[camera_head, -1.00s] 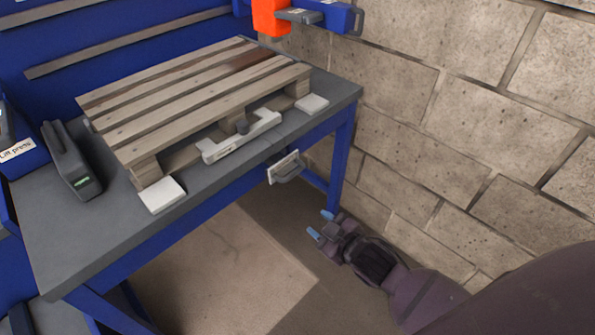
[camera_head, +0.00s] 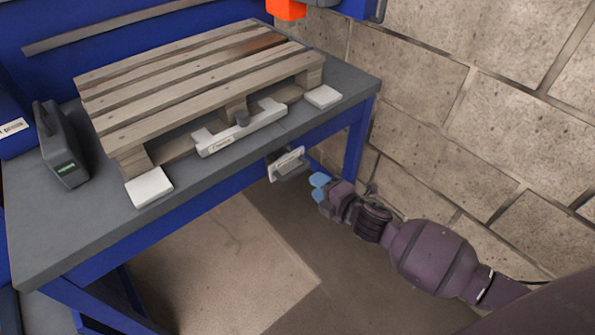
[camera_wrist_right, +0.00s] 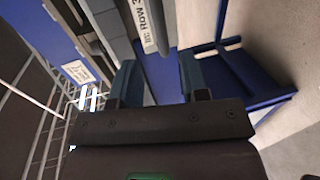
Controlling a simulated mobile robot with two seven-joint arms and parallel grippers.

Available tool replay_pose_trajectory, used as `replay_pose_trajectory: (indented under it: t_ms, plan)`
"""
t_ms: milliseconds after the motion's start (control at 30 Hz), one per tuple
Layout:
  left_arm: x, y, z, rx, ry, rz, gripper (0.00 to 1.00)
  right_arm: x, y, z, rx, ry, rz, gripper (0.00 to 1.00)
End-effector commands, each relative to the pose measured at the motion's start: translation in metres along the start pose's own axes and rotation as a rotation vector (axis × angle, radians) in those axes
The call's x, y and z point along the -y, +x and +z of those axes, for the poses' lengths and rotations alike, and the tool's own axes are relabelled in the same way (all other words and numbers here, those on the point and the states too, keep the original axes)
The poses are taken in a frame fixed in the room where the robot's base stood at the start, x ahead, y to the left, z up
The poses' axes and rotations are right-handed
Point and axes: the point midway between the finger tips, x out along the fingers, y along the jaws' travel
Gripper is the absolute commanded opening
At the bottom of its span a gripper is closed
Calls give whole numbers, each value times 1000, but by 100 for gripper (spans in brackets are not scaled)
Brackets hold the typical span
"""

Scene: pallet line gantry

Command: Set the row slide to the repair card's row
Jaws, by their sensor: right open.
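A small white plate with a grey handle (camera_head: 287,164) is on the front edge of the blue bench; I take it for the row slide, though I cannot be sure. My right gripper (camera_head: 320,186) is just right of it, apart from it, with blue fingertips pointing towards the bench. In the right wrist view the two fingers (camera_wrist_right: 161,78) stand apart with nothing clamped. A pale strip (camera_wrist_right: 148,25) there carries lettering that includes "Row"; the rest is cut off. I cannot pick out a repair card. My left gripper is out of view.
A wooden pallet (camera_head: 190,88) lies on the bench top (camera_head: 93,222), with a white bar with a grey knob (camera_head: 240,130) before it. A dark device with a green display (camera_head: 60,145) stands left. A block wall (camera_head: 470,120) is close on the right.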

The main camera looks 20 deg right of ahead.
Motion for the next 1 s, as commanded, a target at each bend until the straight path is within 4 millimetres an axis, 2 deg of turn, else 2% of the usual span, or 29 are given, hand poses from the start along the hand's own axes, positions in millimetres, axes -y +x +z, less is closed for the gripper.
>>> replay_pose_trajectory:
  t_ms: [200,500,700,1000]
  plan:
    - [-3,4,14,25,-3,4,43,4,36,-1,-1,3,-4,42]
    - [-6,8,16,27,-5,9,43,4,76,-1,0,6,-5,42]
    - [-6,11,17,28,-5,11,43,2,88,0,0,5,-3,42]
    - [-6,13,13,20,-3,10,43,0,90,0,0,4,-1,42]
